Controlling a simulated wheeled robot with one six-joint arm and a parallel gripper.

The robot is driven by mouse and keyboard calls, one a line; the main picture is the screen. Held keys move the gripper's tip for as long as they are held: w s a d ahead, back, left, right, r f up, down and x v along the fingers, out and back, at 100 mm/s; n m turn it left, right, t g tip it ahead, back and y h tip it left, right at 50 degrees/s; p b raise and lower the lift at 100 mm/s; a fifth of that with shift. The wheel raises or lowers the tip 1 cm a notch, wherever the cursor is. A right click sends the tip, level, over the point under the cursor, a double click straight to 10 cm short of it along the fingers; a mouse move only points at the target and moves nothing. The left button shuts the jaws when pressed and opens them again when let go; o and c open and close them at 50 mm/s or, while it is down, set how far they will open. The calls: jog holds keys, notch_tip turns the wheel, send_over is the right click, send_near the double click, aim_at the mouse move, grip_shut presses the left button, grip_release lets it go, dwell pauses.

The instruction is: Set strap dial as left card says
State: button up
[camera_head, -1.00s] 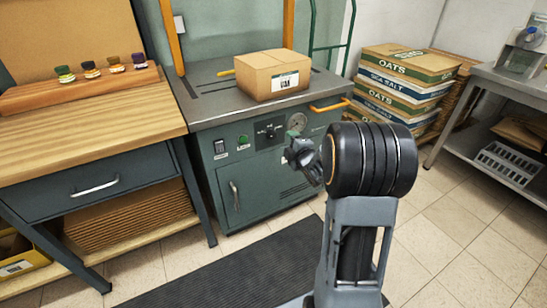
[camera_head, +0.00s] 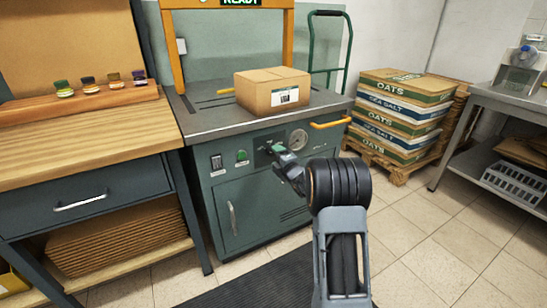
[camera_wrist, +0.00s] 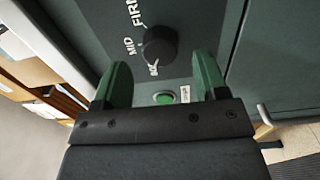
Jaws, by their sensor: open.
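The strap dial (camera_wrist: 158,46) is a round black knob on a dark panel, in the upper middle of the wrist view. White marks FIRM and MID show around it, with a third mark too small to read. The knob's pointer direction is unclear. My gripper (camera_wrist: 161,64) is open, its green fingers apart on either side of the knob's lower part in the picture; contact cannot be told. In the head view my gripper (camera_head: 274,150) is at the machine's front panel and hides much of the dial. I cannot make out a left card.
The green strapping machine (camera_head: 205,128) has a switch, a green button (camera_head: 241,156) and a gauge (camera_head: 298,139). A carton (camera_head: 272,92) sits on top. An orange handle (camera_head: 330,124) sticks out at right. A wooden bench (camera_head: 80,135) stands left.

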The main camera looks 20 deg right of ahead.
aim_at(271, 151)
jog(key=shift+w+a, duration=0.15)
jog(key=shift+w, duration=1.3)
jog(key=c, duration=0.9)
